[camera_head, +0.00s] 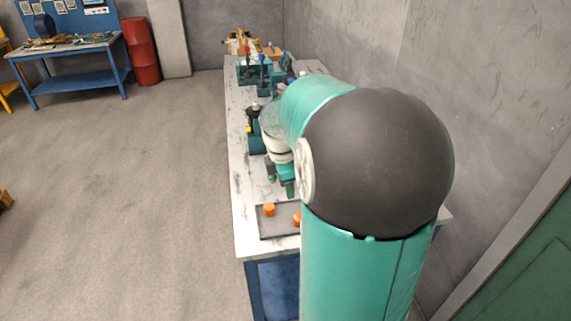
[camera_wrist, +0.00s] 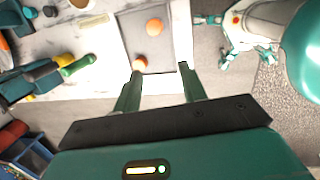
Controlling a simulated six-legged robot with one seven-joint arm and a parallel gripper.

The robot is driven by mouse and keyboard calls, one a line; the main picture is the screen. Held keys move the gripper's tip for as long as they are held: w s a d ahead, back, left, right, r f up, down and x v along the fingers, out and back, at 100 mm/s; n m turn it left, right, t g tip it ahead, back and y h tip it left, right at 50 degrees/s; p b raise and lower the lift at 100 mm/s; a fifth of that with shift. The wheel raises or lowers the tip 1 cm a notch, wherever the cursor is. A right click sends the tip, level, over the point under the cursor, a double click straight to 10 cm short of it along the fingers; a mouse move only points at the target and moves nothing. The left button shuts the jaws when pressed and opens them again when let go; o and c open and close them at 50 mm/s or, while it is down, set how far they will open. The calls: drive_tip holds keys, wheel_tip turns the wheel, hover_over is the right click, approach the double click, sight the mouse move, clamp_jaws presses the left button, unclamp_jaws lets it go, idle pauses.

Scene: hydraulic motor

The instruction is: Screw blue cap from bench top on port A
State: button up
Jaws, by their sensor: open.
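My gripper (camera_wrist: 160,70) is open and empty in the wrist view, its two green fingers spread above the grey tray. In the head view my gripper (camera_head: 280,182) hangs over the bench, mostly behind my own arm. I cannot make out a blue cap in either view. A teal hydraulic unit (camera_wrist: 18,84) with green and yellow fittings lies at the left of the wrist view; teal parts also show beyond my gripper in the head view (camera_head: 256,144). I cannot tell which opening is port A.
The grey tray (camera_head: 272,230) sits near the bench's front end with an orange cap (camera_head: 269,210) on it; the wrist view shows two orange caps (camera_wrist: 154,27). Valves with red and blue handles (camera_head: 262,60) stand farther along the bench (camera_head: 238,165).

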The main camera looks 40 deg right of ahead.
drive_tip(key=s+d+f+n, duration=0.1)
drive_tip(key=d+f+n, duration=0.1)
drive_tip(key=d, duration=0.3)
drive_tip(key=s+d+f+n+y, duration=0.1)
drive_tip(key=d+f, duration=0.4)
drive_tip(key=s+d+f+n+y, duration=0.1)
drive_tip(key=s+d+f+n, duration=0.1)
drive_tip(key=d, duration=0.3)
drive_tip(key=shift+s+d+f+n, duration=0.1)
drive_tip(key=shift+d+f+n, duration=0.2)
drive_tip(key=shift+f, duration=4.55)
drive_tip(key=shift+c, duration=0.4)
clamp_jaws()
drive_tip(key=shift+r, duration=3)
drive_tip(key=shift+s, duration=0.1)
